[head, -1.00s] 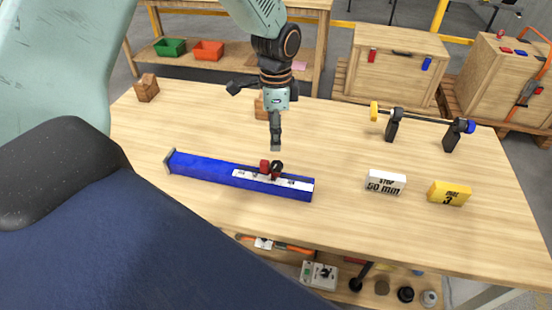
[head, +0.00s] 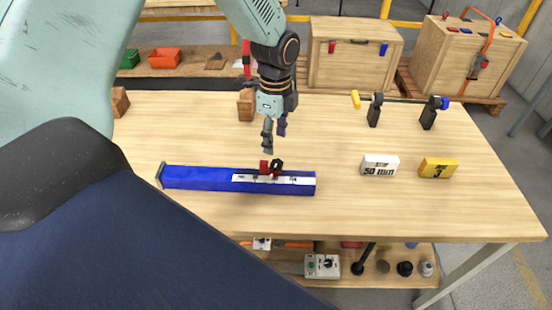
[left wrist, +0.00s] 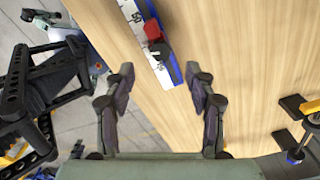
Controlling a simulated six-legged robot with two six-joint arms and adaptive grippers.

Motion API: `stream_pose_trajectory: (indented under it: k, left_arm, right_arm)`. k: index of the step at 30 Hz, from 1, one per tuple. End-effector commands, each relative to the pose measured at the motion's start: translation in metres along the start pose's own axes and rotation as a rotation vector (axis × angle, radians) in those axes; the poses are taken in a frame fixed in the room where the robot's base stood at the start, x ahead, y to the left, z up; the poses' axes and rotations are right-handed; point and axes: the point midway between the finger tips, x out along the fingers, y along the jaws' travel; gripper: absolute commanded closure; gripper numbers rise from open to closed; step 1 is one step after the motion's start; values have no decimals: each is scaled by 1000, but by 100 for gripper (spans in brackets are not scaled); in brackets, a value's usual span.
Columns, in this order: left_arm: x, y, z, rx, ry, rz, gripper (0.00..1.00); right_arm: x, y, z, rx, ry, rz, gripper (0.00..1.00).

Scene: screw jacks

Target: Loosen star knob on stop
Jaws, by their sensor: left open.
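A blue rail (head: 205,178) lies on the wooden table with a white scale strip (head: 300,180) along its right part. A red stop (head: 264,167) sits on the rail, with a black star knob (head: 277,165) at its right side. In the left wrist view the red stop (left wrist: 152,29) and the dark knob (left wrist: 160,49) show on the scale, ahead of the fingers. My left gripper (head: 273,140) points down just above and behind the stop, apart from it. In the left wrist view its fingers (left wrist: 160,92) are spread and empty. My right gripper is not in view.
A white "50 mm" block (head: 380,166) and a yellow block (head: 438,168) stand right of the rail. A bar on black supports (head: 405,100) stands at the back right. Wooden blocks (head: 246,105) are at the back edge. The front right table is clear.

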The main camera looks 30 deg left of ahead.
Motion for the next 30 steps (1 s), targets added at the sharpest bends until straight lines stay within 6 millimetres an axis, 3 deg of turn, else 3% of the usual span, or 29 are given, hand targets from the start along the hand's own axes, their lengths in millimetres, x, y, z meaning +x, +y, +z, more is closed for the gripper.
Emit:
stream_pose_trajectory:
  k: [9, 21, 30]
  left_arm:
    - [4, -3, -1, 119, 1, -8, 45]
    - [61, -3, -3, 118, 1, -7, 45]
    - [78, -4, -2, 120, 1, -10, 45]
  right_arm:
    - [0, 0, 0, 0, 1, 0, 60]
    - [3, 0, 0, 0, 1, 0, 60]
    - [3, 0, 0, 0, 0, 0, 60]
